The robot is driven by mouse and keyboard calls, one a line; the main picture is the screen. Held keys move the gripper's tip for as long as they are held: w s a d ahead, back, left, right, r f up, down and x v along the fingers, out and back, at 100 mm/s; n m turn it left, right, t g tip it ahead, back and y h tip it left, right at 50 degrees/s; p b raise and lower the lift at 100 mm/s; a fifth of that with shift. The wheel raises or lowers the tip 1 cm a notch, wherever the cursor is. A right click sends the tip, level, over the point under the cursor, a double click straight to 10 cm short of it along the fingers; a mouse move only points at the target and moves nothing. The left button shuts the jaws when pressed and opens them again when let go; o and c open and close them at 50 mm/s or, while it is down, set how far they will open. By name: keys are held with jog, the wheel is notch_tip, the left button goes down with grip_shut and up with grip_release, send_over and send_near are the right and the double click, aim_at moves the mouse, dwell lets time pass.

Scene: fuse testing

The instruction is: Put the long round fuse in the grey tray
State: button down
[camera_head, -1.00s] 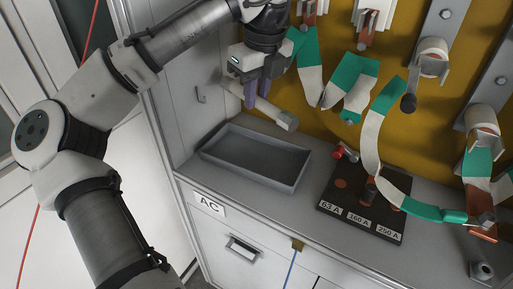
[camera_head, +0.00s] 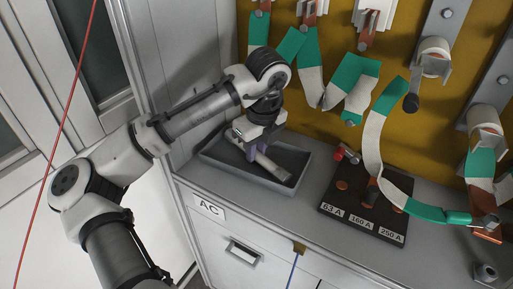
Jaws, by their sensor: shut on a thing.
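The long round fuse (camera_head: 271,167) is a pale cylinder with a greyish end cap. My gripper (camera_head: 252,153) is shut on it near its upper left end, with purple fingers around it. The fuse slants down to the right inside the outline of the grey tray (camera_head: 215,160). I cannot tell whether it touches the tray floor. The tray is a shallow open rectangle on the grey counter, and my gripper and wrist hide part of its back.
A black board (camera_head: 338,210) marked 63 A, 160 A and 250 A lies right of the tray, with a red-tipped part (camera_head: 341,152) at its back. Green and white straps (camera_head: 375,125) hang before the yellow panel (camera_head: 330,115). A cabinet side stands behind the tray's left.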

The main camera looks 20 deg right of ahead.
aim_at(262, 155)
jog(key=c, duration=1.3)
grip_release()
jog(key=shift+f, duration=0.1)
notch_tip(262, 155, up, 12)
jog(key=s, duration=0.1)
jog(key=shift+s+d, duration=0.3)
jog(key=shift+s, duration=0.05)
